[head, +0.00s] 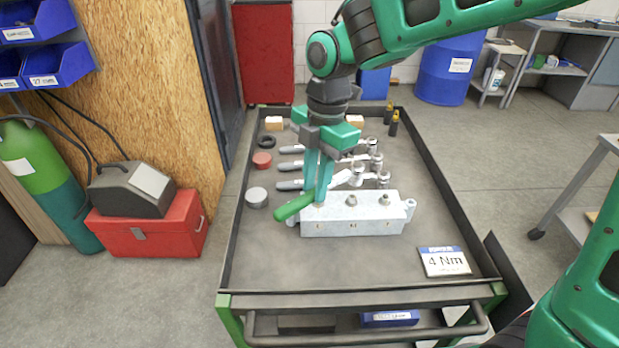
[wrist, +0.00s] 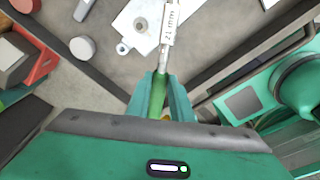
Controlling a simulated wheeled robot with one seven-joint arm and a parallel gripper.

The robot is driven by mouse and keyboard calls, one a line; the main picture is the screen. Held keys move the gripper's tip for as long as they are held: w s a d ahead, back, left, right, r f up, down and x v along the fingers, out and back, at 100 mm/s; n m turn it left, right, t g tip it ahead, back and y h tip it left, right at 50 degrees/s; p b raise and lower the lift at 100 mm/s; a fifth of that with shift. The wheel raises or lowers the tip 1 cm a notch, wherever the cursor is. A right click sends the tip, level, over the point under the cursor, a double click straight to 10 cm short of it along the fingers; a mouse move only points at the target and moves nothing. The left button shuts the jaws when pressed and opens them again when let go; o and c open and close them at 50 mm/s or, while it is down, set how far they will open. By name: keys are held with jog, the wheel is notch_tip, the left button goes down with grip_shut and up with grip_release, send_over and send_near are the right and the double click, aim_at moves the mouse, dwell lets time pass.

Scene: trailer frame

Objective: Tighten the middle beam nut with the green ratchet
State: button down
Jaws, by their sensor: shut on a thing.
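My gripper (head: 318,195) is shut on the green handle of the ratchet (head: 292,208), over the left end of the grey beam (head: 350,228). The handle also shows between the fingers (wrist: 160,98) in the wrist view. The ratchet's silver shaft points away to the right, towards its head (head: 356,172), which appears above or behind the beam. The shaft carries a 12 mm label (wrist: 168,25). The middle nut (head: 351,199) stands on the beam's top, with another nut (head: 384,198) to its right. My fingers hide the beam's left top. The ratchet head looks apart from the middle nut.
Several grey-handled ratchets (head: 290,166) lie behind the beam on the cart tray (head: 290,265). Red (head: 262,160) and grey (head: 257,197) round pieces lie left. A 4 Nm card (head: 444,261) lies front right. Raised rims bound the tray; its front is mostly clear.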

jog(key=s+d+f+n, duration=0.3)
jog(key=f+n, duration=0.1)
jog(key=shift+s, duration=0.2)
dwell(0.6)
jog(key=shift+d+f, duration=0.1)
jog(key=shift+f, duration=1.05)
dwell(0.6)
jog(key=c, duration=2.4)
grip_release()
grip_shut()
